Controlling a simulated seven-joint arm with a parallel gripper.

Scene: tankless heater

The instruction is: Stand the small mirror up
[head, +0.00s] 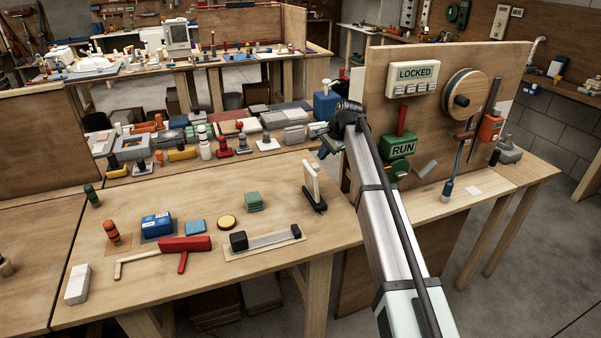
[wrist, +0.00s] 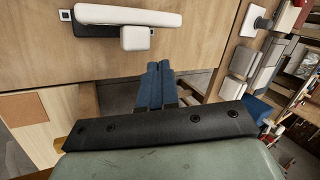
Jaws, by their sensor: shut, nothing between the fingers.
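I cannot pick out a clear reflecting mirror face. A slim white piece (head: 312,180) stands on a dark foot near the right end of the front table, and may be the mirror. What looks like the same white piece (wrist: 130,17) shows at the top of the wrist view, with a rounded white block at its side. My gripper (head: 323,150) is above and slightly right of it in the head view. In the wrist view its blue fingers (wrist: 154,70) are together, empty and apart from the white piece.
An upright panel (head: 440,75) with LOCKED and RUN signs stands close right of my arm. A red-handled tool (head: 185,244), a board with a black block (head: 239,241) and a blue box (head: 157,224) lie left on the table. Crowded goods (head: 240,127) fill the table behind.

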